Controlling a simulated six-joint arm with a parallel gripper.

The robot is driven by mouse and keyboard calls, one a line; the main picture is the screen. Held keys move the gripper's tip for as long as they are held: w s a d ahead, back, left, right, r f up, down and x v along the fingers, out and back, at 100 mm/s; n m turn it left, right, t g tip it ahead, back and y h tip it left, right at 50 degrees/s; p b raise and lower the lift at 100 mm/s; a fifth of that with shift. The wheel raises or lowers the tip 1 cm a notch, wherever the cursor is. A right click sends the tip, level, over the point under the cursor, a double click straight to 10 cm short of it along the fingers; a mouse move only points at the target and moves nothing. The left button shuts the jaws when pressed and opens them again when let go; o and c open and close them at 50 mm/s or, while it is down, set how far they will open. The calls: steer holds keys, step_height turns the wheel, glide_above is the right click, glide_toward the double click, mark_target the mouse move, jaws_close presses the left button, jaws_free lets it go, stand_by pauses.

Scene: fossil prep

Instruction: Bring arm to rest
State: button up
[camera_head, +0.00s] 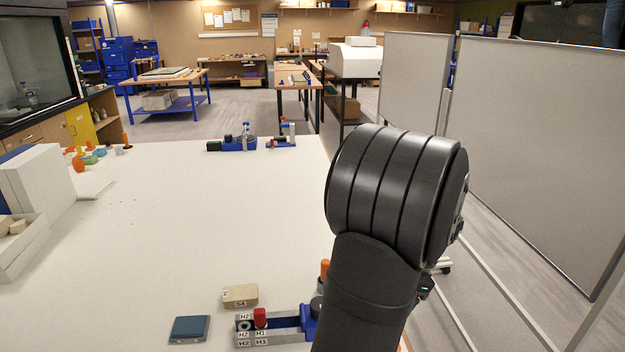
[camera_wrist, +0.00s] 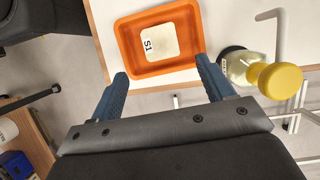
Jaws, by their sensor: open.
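My gripper (camera_wrist: 161,73) shows in the wrist view with its two blue fingers spread apart and nothing between them. Beyond the fingertips, an orange tray (camera_wrist: 124,42) stands on a white surface. It holds a pale block (camera_wrist: 160,40) with a label that looks like S1. In the head view my black arm rises at the right and bends over at the top. The gripper itself is not visible there; the arm also hides part of the table's right edge.
A yellow-capped bottle (camera_wrist: 281,80) stands right of the tray. On the white table (camera_head: 170,220) lie a tan block (camera_head: 240,295), a blue square pad (camera_head: 189,328) and a grey labelled holder (camera_head: 275,338). A white box (camera_head: 40,185) stands left. The table's middle is clear. Grey partitions (camera_head: 540,150) stand right.

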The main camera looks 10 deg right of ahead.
steer(key=x, duration=0.9)
steer(key=shift+a+f, duration=0.1)
steer(key=shift+f, duration=0.15)
step_height(320, 180, up, 3)
steer(key=shift+f, duration=0.2)
steer(key=shift+r, duration=0.65)
steer(key=shift+f, duration=0.1)
